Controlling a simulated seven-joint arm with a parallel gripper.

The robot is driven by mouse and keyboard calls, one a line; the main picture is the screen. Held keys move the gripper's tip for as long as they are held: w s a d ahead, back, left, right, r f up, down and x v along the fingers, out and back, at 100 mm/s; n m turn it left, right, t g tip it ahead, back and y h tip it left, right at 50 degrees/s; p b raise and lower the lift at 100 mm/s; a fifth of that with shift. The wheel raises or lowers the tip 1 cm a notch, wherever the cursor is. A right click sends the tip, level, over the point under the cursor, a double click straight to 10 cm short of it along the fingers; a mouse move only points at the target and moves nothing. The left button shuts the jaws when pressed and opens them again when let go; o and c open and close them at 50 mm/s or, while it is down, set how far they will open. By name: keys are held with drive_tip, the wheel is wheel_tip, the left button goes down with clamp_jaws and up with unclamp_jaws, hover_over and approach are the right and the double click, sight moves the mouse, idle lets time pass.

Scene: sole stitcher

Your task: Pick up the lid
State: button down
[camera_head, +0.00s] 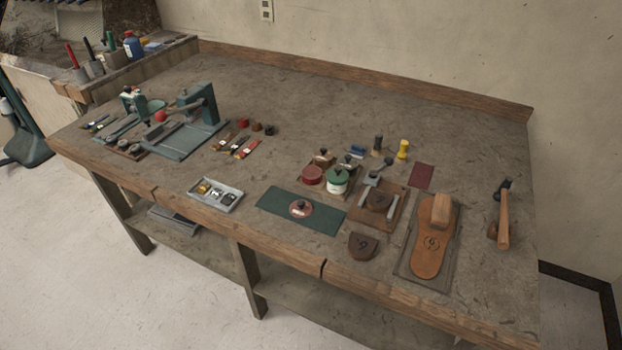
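Whether the red container is open or covered is too small to tell. My gripper is not in view, and nothing is seen touching the lid.
A grey tray (208,192) with small parts lies left of the mat. A dark leather piece (362,247), a wooden board with tools (395,217) and a tan sole (431,255) lie to the right. A hammer (503,215) is at far right. The back of the workbench (310,95) is clear.

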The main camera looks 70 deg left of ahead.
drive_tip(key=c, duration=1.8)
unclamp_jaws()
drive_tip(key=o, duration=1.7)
